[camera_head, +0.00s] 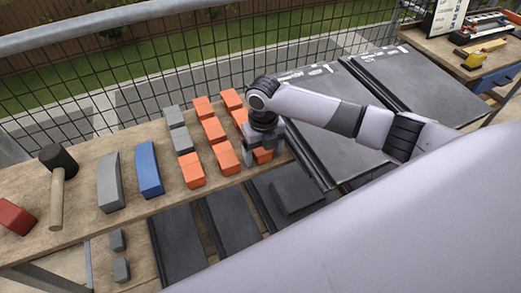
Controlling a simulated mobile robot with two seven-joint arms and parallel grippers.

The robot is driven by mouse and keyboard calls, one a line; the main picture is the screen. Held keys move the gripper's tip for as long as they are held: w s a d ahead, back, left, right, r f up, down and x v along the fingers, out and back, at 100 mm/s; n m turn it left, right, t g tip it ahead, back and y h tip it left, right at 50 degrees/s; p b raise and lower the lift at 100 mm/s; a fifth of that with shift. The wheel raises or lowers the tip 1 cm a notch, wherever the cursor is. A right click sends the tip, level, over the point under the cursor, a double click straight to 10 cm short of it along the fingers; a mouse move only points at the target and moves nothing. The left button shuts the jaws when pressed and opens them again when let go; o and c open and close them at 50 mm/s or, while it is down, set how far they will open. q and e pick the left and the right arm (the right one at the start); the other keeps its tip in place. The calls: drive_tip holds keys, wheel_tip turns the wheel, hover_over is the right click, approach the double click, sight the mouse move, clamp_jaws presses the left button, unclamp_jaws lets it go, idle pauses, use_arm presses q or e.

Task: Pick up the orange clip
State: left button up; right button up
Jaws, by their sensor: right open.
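Several orange clips stand in rows on the wooden bench, such as the near one (191,170) and one beside my gripper (226,158). My right gripper (263,153) points down at the right end of the rows. It is open, with its fingers on either side of an orange clip (262,156) that is partly hidden by them. I cannot tell whether the fingers touch it. Another orange clip (240,117) stands just behind the gripper. My left gripper is not in view.
Grey clips (181,140) stand left of the orange ones. A blue block (148,169), a grey block (110,183), a mallet (57,188) and a red block (15,217) lie further left on the bench (84,220). Dark tiles (178,245) lie below; a mesh railing runs behind.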

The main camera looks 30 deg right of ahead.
sight(263, 150)
drive_tip(key=c, duration=1.3)
drive_tip(key=shift+r, duration=0.1)
wheel_tip(263, 150, up, 20)
drive_tip(key=shift+p, duration=0.4)
